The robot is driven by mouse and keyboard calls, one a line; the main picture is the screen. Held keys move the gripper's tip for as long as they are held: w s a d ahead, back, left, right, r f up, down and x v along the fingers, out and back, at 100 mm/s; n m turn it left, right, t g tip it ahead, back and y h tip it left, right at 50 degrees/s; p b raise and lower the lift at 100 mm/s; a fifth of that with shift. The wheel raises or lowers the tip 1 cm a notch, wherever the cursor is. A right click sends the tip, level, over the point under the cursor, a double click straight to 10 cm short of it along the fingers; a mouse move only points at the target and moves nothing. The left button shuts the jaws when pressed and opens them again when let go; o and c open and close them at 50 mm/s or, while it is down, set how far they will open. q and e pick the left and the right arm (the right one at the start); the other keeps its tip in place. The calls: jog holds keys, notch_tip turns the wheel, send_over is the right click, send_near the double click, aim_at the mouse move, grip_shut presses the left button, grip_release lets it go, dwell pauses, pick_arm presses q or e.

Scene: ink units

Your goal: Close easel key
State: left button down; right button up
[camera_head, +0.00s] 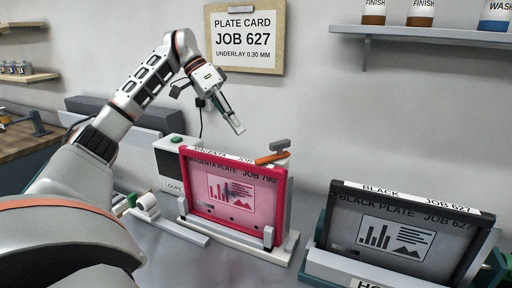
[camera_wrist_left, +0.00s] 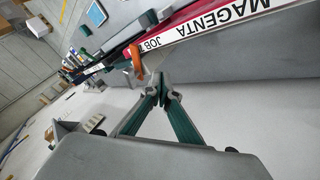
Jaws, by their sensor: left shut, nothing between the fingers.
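The magenta plate (camera_head: 230,192) stands in a red-framed easel on the counter. An orange key-like lever (camera_head: 271,158) sits at the top right of that frame, lying nearly level. It also shows in the left wrist view as an orange piece (camera_wrist_left: 137,57) beside the label strip reading MAGENTA (camera_wrist_left: 205,22). My left gripper (camera_head: 239,129) is above the frame's top edge, up and left of the lever. In the left wrist view its green fingers (camera_wrist_left: 161,88) meet at the tips with nothing between them, apart from the orange piece. My right gripper is not in view.
A black plate easel (camera_head: 395,235) stands to the right. A shelf (camera_head: 420,34) with jars is above right. Air above the easels is clear.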

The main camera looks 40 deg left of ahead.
pick_arm(q)
jog(key=d+f, duration=0.1)
jog(key=d, duration=0.1)
jog(key=d+f, duration=0.3)
jog(key=shift+w+d+f, duration=0.2)
jog(key=shift+w+d, duration=0.05)
jog(key=shift+d, duration=0.15)
jog(key=shift+s+d, duration=0.15)
jog(key=shift+d, duration=0.35)
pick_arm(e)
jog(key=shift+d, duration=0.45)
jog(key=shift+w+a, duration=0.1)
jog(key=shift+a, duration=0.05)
